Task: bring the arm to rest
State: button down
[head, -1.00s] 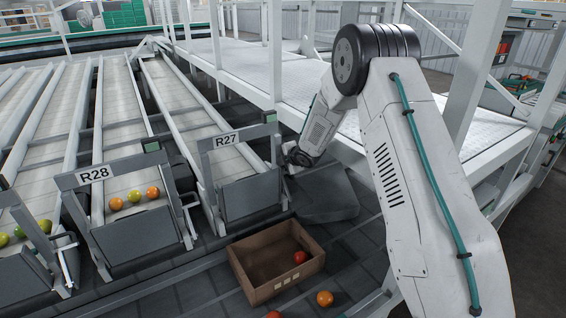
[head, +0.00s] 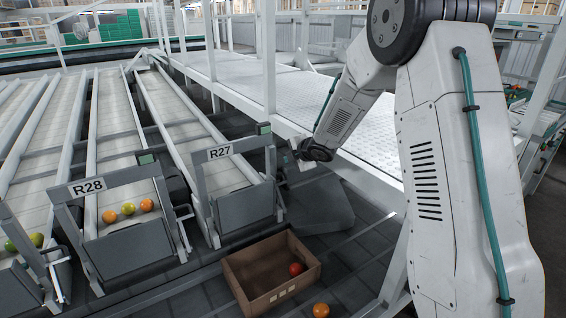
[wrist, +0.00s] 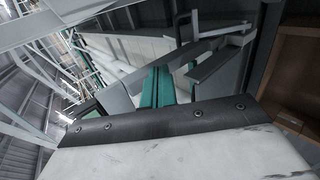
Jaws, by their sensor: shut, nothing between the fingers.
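My arm reaches in from the right in the head view, bent at the dark joint at the top. My gripper (head: 294,162) is at the far end of the forearm, small and partly hidden by the wrist, beside the R27 lane end and above the floor. In the wrist view, the teal fingers of my gripper (wrist: 158,88) are together with nothing between them.
Lane ends R27 (head: 246,206) and R28 (head: 128,248) stand to the left; R28 holds three tomatoes. A cardboard box (head: 245,292) with a red tomato (head: 295,268) sits below. An orange tomato (head: 321,310) lies outside it. A white walkway (head: 290,108) runs behind the arm.

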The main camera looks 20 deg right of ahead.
jog(key=s+d+f+m+g+h, duration=0.3)
jog(key=s+d+m, duration=0.2)
jog(key=s+m, duration=0.1)
jog(key=s+d+r+m+g+h, duration=0.1)
jog(key=s+r+m+g, duration=0.15)
jog(key=s, duration=0.35)
jog(key=s+r+m+g+h, duration=0.1)
jog(key=s+m, duration=0.3)
jog(key=s, duration=0.1)
jog(key=s+a+r+m+y, duration=0.1)
jog(key=s+a+r, duration=0.3)
jog(key=s, duration=0.7)
jog(key=s+a+r+m+g+y, duration=0.1)
jog(key=s+a+r+m, duration=0.3)
jog(key=s, duration=0.7)
jog(key=s+a+r+m+g, duration=0.1)
jog(key=s+a+r+m, duration=0.2)
jog(key=s+r, duration=0.3)
jog(key=s+a, duration=0.1)
jog(key=s, duration=0.4)
jog(key=shift+s+y, duration=0.25)
jog(key=shift+y, duration=0.15)
